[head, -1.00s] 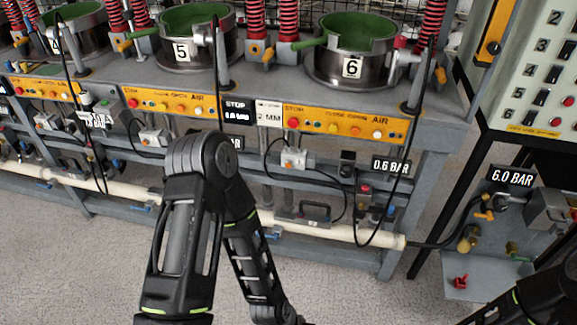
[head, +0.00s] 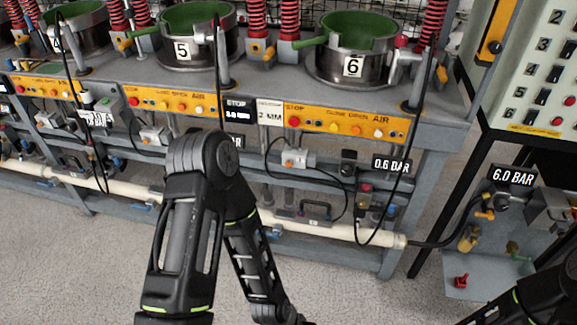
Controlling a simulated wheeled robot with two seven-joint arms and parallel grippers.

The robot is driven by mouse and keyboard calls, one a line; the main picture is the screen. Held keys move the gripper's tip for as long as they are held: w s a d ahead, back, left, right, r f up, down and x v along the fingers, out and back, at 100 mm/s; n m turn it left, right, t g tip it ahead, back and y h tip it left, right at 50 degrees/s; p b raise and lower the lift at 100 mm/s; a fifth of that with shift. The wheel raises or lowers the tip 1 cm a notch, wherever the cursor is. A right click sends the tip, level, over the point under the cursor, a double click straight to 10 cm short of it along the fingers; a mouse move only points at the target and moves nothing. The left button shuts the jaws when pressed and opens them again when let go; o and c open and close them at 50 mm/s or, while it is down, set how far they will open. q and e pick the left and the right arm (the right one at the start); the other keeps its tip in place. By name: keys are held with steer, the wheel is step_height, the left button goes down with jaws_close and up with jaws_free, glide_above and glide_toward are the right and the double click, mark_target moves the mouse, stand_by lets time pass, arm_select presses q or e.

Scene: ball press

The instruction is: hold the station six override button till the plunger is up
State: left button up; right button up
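The station six pot (head: 325,68), marked 6, stands on the bench with a green inside and a green handle. No plunger can be made out inside it. The button panel (head: 548,60) is at the upper right, with numbered rows. Only a link of my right arm shows at the bottom right corner. Its gripper is out of view.
Station six has an orange control strip (head: 345,122) with a 2 MM sign (head: 269,113) beside it. A 0.6 BAR sign (head: 391,166) and 6.0 BAR sign (head: 513,176) hang lower. A hose (head: 440,243) crosses the gap before the right-hand stand. The front floor (head: 60,265) is clear.

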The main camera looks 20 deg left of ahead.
arm_select(q)
jaws_close()
stand_by(0.4)
stand_by(1.4)
